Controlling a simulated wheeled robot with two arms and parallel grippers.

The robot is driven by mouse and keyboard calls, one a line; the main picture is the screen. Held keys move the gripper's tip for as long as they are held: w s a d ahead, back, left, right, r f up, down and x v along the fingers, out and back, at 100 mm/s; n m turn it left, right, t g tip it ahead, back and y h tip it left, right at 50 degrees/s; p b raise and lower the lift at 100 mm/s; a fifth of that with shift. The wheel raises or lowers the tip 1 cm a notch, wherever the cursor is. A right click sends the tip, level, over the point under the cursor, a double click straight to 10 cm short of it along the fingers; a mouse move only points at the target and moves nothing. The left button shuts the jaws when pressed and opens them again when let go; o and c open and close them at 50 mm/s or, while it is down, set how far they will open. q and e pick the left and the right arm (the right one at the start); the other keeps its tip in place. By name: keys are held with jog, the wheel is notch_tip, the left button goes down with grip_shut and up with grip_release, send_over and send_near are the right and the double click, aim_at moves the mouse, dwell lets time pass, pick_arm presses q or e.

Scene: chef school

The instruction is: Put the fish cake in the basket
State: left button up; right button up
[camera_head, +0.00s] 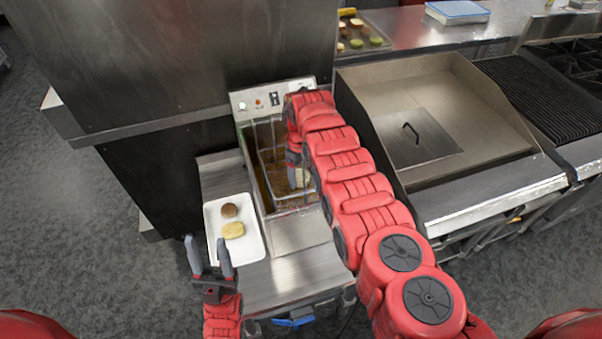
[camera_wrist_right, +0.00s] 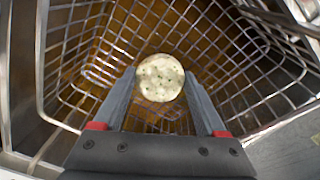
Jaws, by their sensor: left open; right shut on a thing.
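The fish cake (camera_wrist_right: 160,78) is a round, pale patty with green specks. In the right wrist view it is between the fingertips of my right gripper (camera_wrist_right: 160,88), which is shut on it. The wire basket (camera_wrist_right: 230,45) surrounds and lies below the cake, with brown oil under its mesh. In the head view the basket (camera_head: 268,135) sits in the fryer, and my right gripper (camera_head: 300,178) is over it, partly hidden by my arm. My left gripper (camera_head: 208,252) is open and empty, just in front of the white tray.
A white tray (camera_head: 215,253) on the steel counter holds a brown patty (camera_head: 229,211) and a yellowish patty (camera_head: 233,230). The fryer panel (camera_head: 258,98) stands behind the basket. A griddle (camera_head: 480,145) lies to the right, and a tall steel cabinet (camera_head: 180,60) to the left.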

aim_at(301, 175)
jog(key=o, duration=1.3)
jog(key=shift+r+p, duration=0.75)
jog(key=shift+r, duration=0.05)
notch_tip(301, 175, up, 12)
jog(key=b, duration=0.2)
jog(key=shift+f+b, duration=0.25)
jog(key=shift+b, duration=0.1)
